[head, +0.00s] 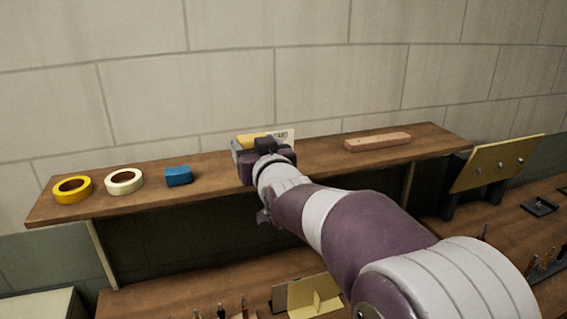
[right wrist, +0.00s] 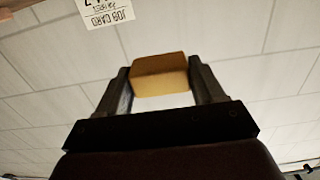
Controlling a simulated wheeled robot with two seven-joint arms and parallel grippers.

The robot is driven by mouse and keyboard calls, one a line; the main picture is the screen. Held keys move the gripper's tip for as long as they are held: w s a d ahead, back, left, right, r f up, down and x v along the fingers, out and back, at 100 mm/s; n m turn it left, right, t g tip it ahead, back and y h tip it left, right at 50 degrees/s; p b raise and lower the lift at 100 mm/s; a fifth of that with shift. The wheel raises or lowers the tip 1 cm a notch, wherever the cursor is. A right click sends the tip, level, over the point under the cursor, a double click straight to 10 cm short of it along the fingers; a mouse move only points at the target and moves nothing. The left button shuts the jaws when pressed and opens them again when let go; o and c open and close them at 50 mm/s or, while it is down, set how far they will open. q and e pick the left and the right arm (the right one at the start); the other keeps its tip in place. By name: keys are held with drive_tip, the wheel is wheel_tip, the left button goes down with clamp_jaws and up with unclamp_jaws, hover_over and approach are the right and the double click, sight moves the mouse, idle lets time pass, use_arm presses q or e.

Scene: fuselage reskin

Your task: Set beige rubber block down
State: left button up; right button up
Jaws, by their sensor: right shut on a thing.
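My right gripper (head: 258,146) is over the middle of the wooden shelf (head: 215,180), with its arm coming up from the lower right. In the right wrist view, its two fingers (right wrist: 162,88) are shut on the beige rubber block (right wrist: 160,75), one on each side. In the head view, a yellowish part of the block (head: 252,139) shows just beyond the gripper; the rest is hidden. I cannot tell whether the block touches the shelf. My left gripper is not in view.
A white job card (head: 284,136) stands behind the gripper. On the shelf's left are a yellow tape roll (head: 72,189), a cream tape roll (head: 124,181) and a blue block (head: 178,176). A long wooden piece (head: 378,142) lies to the right, with bare shelf before it.

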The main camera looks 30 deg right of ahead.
drive_tip(key=w, duration=0.2)
drive_tip(key=w+f+p, duration=0.1)
drive_tip(key=shift+w+d+f, duration=0.1)
drive_tip(key=shift+w+d, duration=0.05)
drive_tip(key=shift+d, duration=0.25)
drive_tip(key=w+f+p, duration=0.1)
drive_tip(key=w+f, duration=0.1)
drive_tip(key=w, duration=0.1)
drive_tip(key=w+d+f+p, duration=0.1)
drive_tip(key=w, duration=0.2)
drive_tip(key=w+f+p, duration=0.2)
drive_tip(key=w, duration=0.1)
drive_tip(key=shift+d+f, duration=0.3)
drive_tip(key=shift+f, duration=0.05)
wheel_tip(320, 180, down, 4)
drive_tip(key=shift+r+p, duration=0.15)
drive_tip(key=shift+p, duration=0.8)
drive_tip(key=shift+f+b, duration=0.45)
drive_tip(key=shift+f, duration=0.05)
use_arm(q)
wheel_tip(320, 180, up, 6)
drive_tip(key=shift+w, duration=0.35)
use_arm(e)
drive_tip(key=o, duration=1.1)
drive_tip(key=shift+r, duration=0.15)
drive_tip(key=shift+o, duration=0.2)
